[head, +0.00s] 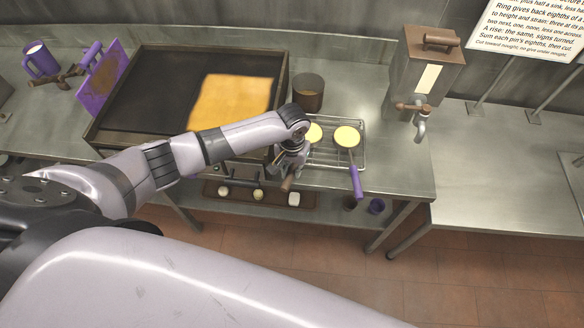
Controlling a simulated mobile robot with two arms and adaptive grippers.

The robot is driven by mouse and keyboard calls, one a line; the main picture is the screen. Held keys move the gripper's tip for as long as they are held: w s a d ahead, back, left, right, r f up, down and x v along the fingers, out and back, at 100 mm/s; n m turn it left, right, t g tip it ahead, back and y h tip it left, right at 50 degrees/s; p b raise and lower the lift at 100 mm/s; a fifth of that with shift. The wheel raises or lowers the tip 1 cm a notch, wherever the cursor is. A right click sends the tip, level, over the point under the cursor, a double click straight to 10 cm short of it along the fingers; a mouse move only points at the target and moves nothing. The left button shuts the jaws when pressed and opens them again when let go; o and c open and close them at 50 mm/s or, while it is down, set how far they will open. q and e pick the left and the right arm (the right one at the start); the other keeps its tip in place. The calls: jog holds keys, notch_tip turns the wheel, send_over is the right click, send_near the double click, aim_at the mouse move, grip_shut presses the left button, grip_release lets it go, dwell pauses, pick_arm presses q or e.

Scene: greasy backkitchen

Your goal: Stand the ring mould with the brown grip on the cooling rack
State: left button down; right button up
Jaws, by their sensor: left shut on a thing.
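My left gripper (290,163) is at the left edge of the wire cooling rack (363,152), shut on the ring mould with the brown grip (288,184). The brown grip sticks out below the gripper, toward the counter's front edge. A yellow round (314,132), apparently in this mould's ring, shows just past the wrist over the rack's left part. The gripper hides the part between, and I cannot tell whether the mould touches the rack. A second mould with a yellow round (347,137) and a purple grip (356,182) lies on the rack's right part. My right gripper is out of view.
A dark griddle (150,80) with an orange-yellow sheet (232,101) lies left of the rack. A brown pot (308,92) stands behind the rack. A tapped metal dispenser (426,72) stands at the back right. The counter right of the rack (395,160) is clear.

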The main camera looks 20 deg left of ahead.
pick_arm(q)
jog(key=c, duration=1.4)
grip_release()
jog(key=shift+o, duration=0.4)
jog(key=shift+o, duration=1.3)
jog(key=shift+r, duration=0.1)
jog(key=shift+r+p, duration=1.55)
jog(key=shift+p, duration=0.2)
jog(key=shift+r+p, duration=1.1)
jog(key=shift+r, duration=0.3)
